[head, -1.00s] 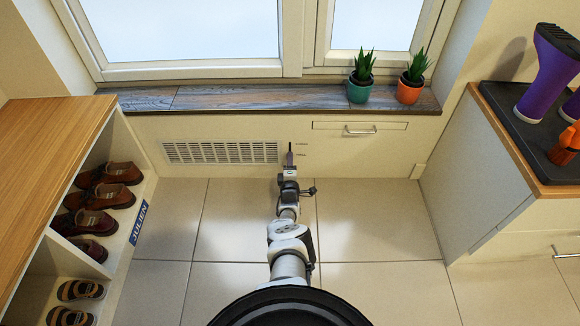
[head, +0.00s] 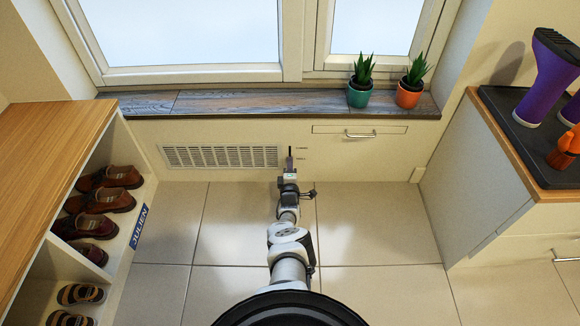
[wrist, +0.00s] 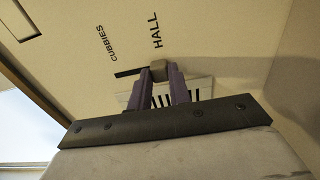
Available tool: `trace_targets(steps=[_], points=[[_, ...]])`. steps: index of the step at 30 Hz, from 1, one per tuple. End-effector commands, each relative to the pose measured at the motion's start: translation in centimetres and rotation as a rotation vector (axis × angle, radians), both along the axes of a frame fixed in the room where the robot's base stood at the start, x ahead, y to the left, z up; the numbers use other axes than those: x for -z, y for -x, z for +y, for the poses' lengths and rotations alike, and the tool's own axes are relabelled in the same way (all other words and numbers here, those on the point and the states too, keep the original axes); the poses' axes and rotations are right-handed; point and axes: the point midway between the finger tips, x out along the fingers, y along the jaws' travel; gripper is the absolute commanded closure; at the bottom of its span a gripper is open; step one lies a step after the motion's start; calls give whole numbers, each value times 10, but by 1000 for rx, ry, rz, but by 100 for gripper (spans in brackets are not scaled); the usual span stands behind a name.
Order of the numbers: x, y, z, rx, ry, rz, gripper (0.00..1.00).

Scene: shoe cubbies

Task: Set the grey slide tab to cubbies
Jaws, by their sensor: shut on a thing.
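The grey slide tab (wrist: 158,69) shows in the wrist view between the tips of my gripper's purple fingers (wrist: 161,76). My gripper is shut on it. The tab sits at the HALL label (wrist: 157,30), at one end of a dark slot (wrist: 128,73). The bare slot runs from the tab toward the CUBBIES label (wrist: 111,43). In the head view my gripper (head: 290,164) is at the panel under the sill, beside the lower label, with the dark slot showing above it. The tab is too small to make out there.
A vent grille (head: 220,156) is left of the slot, and a drawer front with a handle (head: 360,134) is right. Two potted plants (head: 360,95) stand on the sill (head: 230,101). A shoe cubby (head: 128,215) is at left, a cabinet (head: 465,190) at right. The tiled floor between is clear.

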Motion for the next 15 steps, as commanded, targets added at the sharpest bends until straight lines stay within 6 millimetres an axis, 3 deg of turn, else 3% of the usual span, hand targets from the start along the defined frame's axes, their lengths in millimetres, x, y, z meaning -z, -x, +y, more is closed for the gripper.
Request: trace_targets(steps=[9, 15], points=[[-48, 0, 0, -1, 0, 0, 100], [-61, 1, 1, -1, 0, 0, 100]])
